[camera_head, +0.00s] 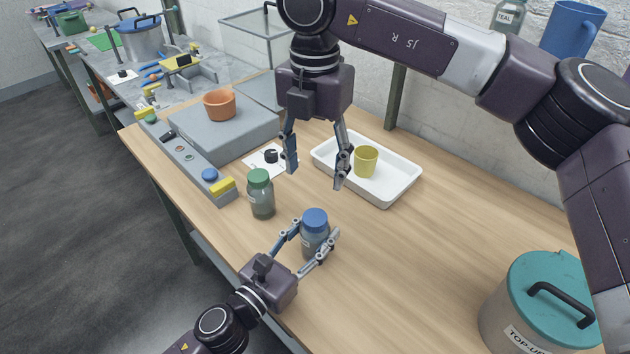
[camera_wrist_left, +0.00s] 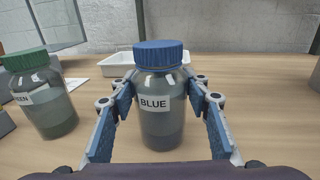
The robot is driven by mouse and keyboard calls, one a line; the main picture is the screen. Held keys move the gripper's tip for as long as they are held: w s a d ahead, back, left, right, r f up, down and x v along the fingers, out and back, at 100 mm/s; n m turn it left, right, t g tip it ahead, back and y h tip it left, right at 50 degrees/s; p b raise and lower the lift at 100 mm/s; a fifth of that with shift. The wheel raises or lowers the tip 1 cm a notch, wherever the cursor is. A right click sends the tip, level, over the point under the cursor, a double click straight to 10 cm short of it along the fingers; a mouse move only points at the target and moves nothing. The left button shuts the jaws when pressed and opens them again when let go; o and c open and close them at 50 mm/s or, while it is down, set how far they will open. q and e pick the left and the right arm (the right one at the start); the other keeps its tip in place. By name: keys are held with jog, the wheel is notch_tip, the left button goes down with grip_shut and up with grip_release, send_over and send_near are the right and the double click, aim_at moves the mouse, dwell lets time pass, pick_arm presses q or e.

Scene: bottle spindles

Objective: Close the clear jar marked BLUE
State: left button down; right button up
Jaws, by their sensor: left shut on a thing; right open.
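The clear jar marked BLUE (camera_head: 313,243) stands upright on the wooden table, with grey contents, and its label faces me in the left wrist view (camera_wrist_left: 161,112). A blue lid (camera_head: 315,219) sits on its mouth and looks about level in the left wrist view (camera_wrist_left: 160,54); I cannot tell how tightly it is on. My left gripper (camera_head: 317,229) is shut on the jar's body below the lid, one finger on each side. My right gripper (camera_head: 315,180) is open and empty, pointing down, above and beyond the jar.
A green-lidded jar (camera_head: 261,197) stands close to the left. A white tray (camera_head: 400,190) with a yellow cup (camera_head: 366,161) lies behind. A grey rack (camera_head: 205,190) holds a blue round piece (camera_head: 210,174). A teal-lidded pot (camera_head: 545,300) stands at front right; the table between is clear.

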pick_arm(q)
jog(key=c, duration=1)
grip_release()
jog(key=shift+s, duration=0.1)
jog(key=v, duration=1.2)
